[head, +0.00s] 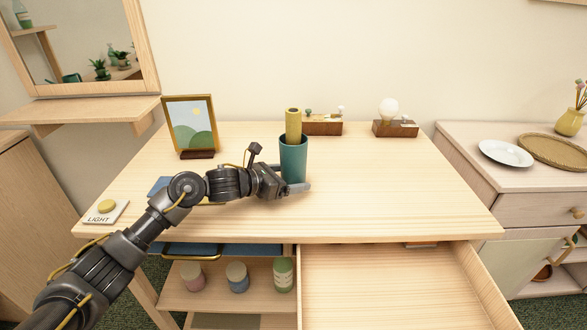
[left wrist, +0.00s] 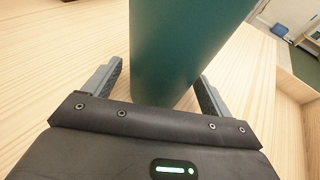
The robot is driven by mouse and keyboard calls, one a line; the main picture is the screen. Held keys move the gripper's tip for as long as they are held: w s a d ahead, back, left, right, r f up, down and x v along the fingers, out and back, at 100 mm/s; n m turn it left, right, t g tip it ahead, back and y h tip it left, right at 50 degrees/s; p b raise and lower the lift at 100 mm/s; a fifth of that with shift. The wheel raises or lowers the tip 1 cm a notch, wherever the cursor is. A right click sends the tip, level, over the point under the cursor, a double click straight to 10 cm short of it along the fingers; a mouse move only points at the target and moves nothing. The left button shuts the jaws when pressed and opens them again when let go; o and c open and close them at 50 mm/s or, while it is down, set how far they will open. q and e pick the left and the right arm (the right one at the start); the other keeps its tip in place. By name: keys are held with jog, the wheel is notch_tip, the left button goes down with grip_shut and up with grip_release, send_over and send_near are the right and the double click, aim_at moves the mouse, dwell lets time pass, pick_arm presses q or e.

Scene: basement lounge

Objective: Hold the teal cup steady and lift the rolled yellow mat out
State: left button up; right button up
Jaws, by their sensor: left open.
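The teal cup (head: 293,158) stands upright on the light wooden table (head: 390,190). The rolled yellow mat (head: 293,122) stands inside it, its upper part sticking out above the rim. My left gripper (head: 292,185) is low at the cup's front, its jaws open. In the left wrist view the cup (left wrist: 185,50) rises between the two fingers of the gripper (left wrist: 160,90), one finger on each side. I cannot tell whether either finger touches it. The mat is not seen in the left wrist view. My right gripper is not in view.
A picture frame (head: 191,127) stands left of the cup. Wooden blocks (head: 323,128) and a bulb lamp (head: 389,113) are at the back. An open drawer (head: 390,285) juts out below the table's front edge. The table's right side is clear.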

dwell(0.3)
pick_arm(q)
jog(key=c, duration=1)
jog(key=shift+o, duration=0.2)
